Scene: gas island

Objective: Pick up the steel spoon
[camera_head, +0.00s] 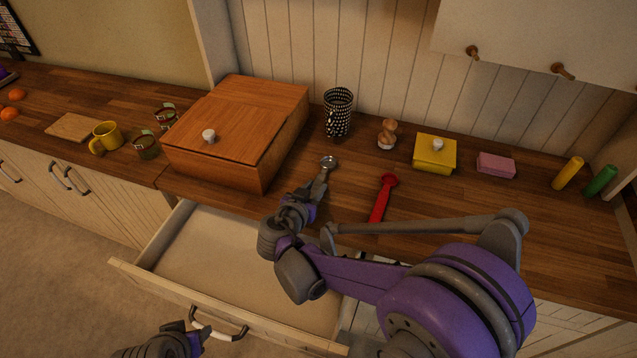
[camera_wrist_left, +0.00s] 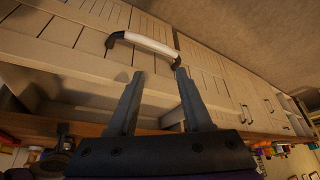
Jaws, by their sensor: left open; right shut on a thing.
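The steel spoon (camera_head: 328,162) is on the right of the wooden box, its round bowl pointing to the back of the counter. My right gripper (camera_head: 322,184) is shut on the spoon's handle, just above the counter; the fingers hide the handle's lower part. I cannot tell whether the spoon still touches the wood. My left gripper (camera_head: 194,334) is low in front of the open drawer, near its handle. In the left wrist view its two fingers (camera_wrist_left: 160,73) are apart and empty, with the white and black drawer handle (camera_wrist_left: 146,43) beyond the tips.
The open drawer (camera_head: 215,264) looks empty. A red spoon-like utensil (camera_head: 381,198) lies close to my right gripper. The large wooden box (camera_head: 232,128), dotted cup (camera_head: 338,112), wooden-handled item (camera_head: 387,134), yellow box (camera_head: 434,156) and pink block (camera_head: 496,165) stand behind.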

